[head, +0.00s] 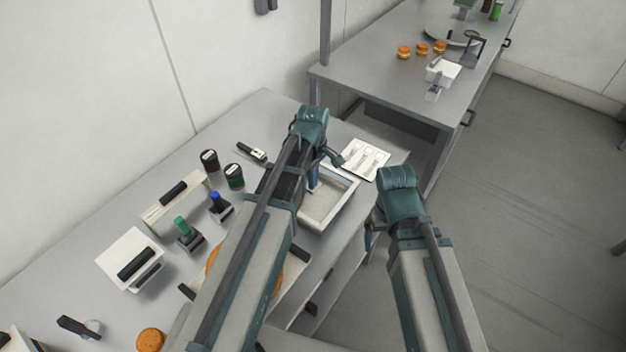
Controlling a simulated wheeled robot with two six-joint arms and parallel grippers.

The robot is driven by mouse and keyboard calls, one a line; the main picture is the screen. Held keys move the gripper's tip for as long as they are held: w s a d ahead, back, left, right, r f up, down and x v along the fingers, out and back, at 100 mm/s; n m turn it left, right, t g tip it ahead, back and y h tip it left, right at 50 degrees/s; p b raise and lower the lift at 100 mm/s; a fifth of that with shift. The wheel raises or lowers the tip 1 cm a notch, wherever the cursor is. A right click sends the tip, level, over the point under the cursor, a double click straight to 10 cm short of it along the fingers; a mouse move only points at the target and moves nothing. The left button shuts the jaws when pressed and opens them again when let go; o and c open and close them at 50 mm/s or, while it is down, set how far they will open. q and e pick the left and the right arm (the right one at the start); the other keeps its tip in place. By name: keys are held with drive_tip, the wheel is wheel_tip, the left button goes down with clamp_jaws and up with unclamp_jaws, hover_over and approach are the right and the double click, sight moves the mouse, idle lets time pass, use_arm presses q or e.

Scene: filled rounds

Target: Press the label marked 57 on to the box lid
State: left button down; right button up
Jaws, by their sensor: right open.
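A white sheet (372,153) with several small pale marks lies at the right edge of the near table; no number is readable, so I cannot tell which mark is 57. A white box-like thing (118,250) with a black handle stands at the left; I cannot tell whether it is the box with the lid. My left gripper (314,183) points down over a shallow white tray, left of the sheet; its fingers are mostly hidden by its arm. My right gripper (370,236) is open, off the table's right edge, its fingers largely hidden behind its wrist.
The shallow white tray (345,210) sits under my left gripper. Dark jars (210,162), a green-handled stamp (183,230), a blue-handled stamp (217,203) and an orange round (151,340) stand leftward. A second table (385,85) is beyond; floor is clear at right.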

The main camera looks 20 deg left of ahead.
use_arm(q)
drive_tip(key=shift+r, duration=0.1)
wheel_tip(320, 180, up, 8)
drive_tip(key=p, duration=0.8)
idle(0.6)
drive_tip(key=s+d+f+m+b, duration=0.1)
drive_tip(key=s+d+m, duration=0.1)
drive_tip(key=s+d+f+m+b, duration=0.1)
drive_tip(key=s+f+m+b, duration=0.1)
drive_tip(key=m, duration=0.1)
drive_tip(key=s+d+f+m+b, duration=0.1)
drive_tip(key=s+d+m, duration=0.1)
drive_tip(key=shift+s+d+f+y, duration=0.2)
drive_tip(key=shift+d+f+y, duration=0.05)
drive_tip(key=shift+d+y, duration=0.05)
drive_tip(key=s+d+f+m+b, duration=0.3)
drive_tip(key=s+d+m+b, duration=0.1)
drive_tip(key=s+m, duration=0.4)
drive_tip(key=shift+d+f+m+y, duration=0.3)
drive_tip(key=shift+d+m, duration=0.15)
drive_tip(key=shift+m, duration=0.95)
